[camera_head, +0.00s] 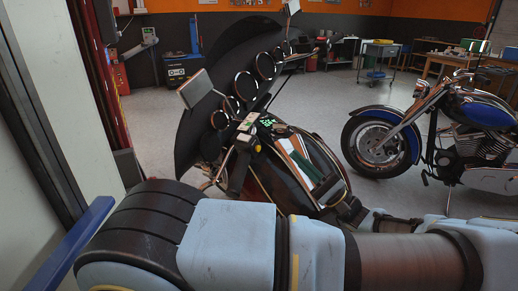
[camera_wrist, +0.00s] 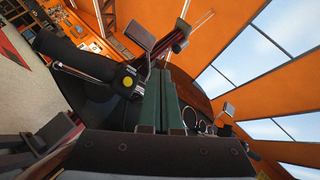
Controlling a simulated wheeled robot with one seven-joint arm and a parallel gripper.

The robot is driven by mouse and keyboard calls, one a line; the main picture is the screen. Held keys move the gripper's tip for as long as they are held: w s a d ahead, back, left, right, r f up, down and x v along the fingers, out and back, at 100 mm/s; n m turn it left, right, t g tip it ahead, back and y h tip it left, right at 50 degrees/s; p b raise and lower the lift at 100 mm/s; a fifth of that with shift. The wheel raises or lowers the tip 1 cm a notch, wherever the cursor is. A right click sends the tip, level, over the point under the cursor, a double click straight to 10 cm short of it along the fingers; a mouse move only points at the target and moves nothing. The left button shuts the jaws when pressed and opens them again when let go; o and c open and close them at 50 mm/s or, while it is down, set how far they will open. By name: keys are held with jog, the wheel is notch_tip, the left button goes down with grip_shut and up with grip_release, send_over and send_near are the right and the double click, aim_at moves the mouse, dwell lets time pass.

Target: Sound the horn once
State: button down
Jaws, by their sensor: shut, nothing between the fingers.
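In the wrist view, a black switch housing (camera_wrist: 126,84) on the handlebar carries a round yellow button (camera_wrist: 128,82). A black handgrip (camera_wrist: 72,56) and a metal lever (camera_wrist: 85,76) extend to its left. My gripper (camera_wrist: 161,72) shows two green fingers, shut and empty, just right of the housing in the picture. I cannot tell whether they touch it. In the head view, the motorcycle's handgrip (camera_head: 238,172) points towards the camera, below the dash. Green finger parts (camera_head: 303,165) show right of it.
Round gauges (camera_head: 246,86), a mirror (camera_head: 202,89) and a dark windscreen (camera_head: 190,140) stand close around the handlebar. A second, blue motorcycle (camera_head: 487,112) stands at right. A trolley (camera_head: 380,50) and bench (camera_head: 455,62) are further back. Grey floor between is clear.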

jog(key=w+a+f, duration=0.1)
jog(key=w+a, duration=0.3)
jog(key=a, duration=0.2)
jog(key=shift+w+a, duration=0.15)
jog(key=shift+a, duration=0.1)
jog(key=shift+a, duration=0.1)
dwell(1.9)
jog(key=shift+w+a, duration=0.2)
jog(key=shift+a, duration=0.05)
jog(key=shift+w+a+f, duration=0.1)
jog(key=shift+w+a, duration=0.2)
jog(key=shift+a, duration=0.1)
dwell(0.7)
jog(key=shift+s+d, duration=0.1)
jog(key=shift+d, duration=0.05)
dwell(0.5)
jog(key=shift+s+d, duration=0.4)
jog(key=shift+d, duration=0.2)
jog(key=shift+s+d+r, duration=0.25)
jog(key=shift+s+d, duration=0.45)
jog(key=shift+d, duration=0.35)
jog(key=shift+s+d+r, duration=0.2)
jog(key=shift+s+d, duration=0.5)
jog(key=shift+d, duration=0.3)
